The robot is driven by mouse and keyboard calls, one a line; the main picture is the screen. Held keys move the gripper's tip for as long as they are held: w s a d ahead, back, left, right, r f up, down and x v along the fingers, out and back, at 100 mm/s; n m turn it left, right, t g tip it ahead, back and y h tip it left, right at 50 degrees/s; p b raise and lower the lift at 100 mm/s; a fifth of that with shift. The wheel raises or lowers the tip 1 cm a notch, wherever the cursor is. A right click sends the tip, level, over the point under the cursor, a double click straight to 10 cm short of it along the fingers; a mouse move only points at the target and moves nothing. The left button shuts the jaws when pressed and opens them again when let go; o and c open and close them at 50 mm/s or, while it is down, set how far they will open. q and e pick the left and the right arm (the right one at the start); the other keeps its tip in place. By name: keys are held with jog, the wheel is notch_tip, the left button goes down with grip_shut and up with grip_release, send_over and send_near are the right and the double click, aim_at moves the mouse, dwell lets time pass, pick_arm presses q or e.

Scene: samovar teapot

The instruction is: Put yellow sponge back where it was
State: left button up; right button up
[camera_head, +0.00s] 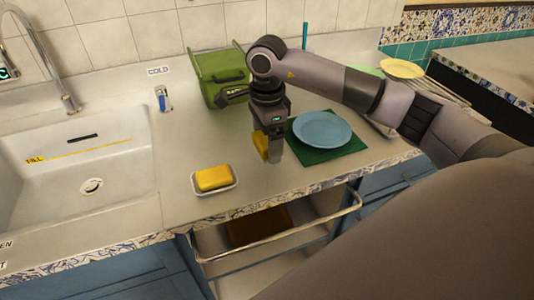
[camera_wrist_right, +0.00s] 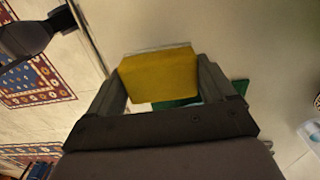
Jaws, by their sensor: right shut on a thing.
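My right gripper (camera_head: 269,150) is shut on a yellow sponge (camera_head: 261,144) above the counter, between a small white dish and a green mat. In the right wrist view the sponge (camera_wrist_right: 160,76) sits between the two fingers of the gripper (camera_wrist_right: 165,85). The white dish (camera_head: 216,192) stands near the counter's front edge, left of the gripper. A second yellow block (camera_head: 213,178) lies in it. Whether the held sponge touches the counter cannot be told. My left gripper is not in view.
A blue plate (camera_head: 322,130) rests on the green mat (camera_head: 325,155) at right. A green rack (camera_head: 222,72) stands behind, by the wall. The sink (camera_head: 90,165) is at left. An open rail-fronted drawer (camera_head: 280,237) juts out below. Counter between dish and mat is clear.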

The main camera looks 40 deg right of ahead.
aim_at(267, 166)
notch_tip(267, 166, down, 5)
jog(key=shift+r, duration=0.15)
jog(key=shift+f, duration=0.25)
jog(key=o, duration=0.8)
jog(key=shift+r, duration=0.15)
jog(key=shift+r, duration=0.3)
notch_tip(267, 166, up, 12)
jog(key=shift+f+b, duration=0.25)
jog(key=shift+b, duration=0.15)
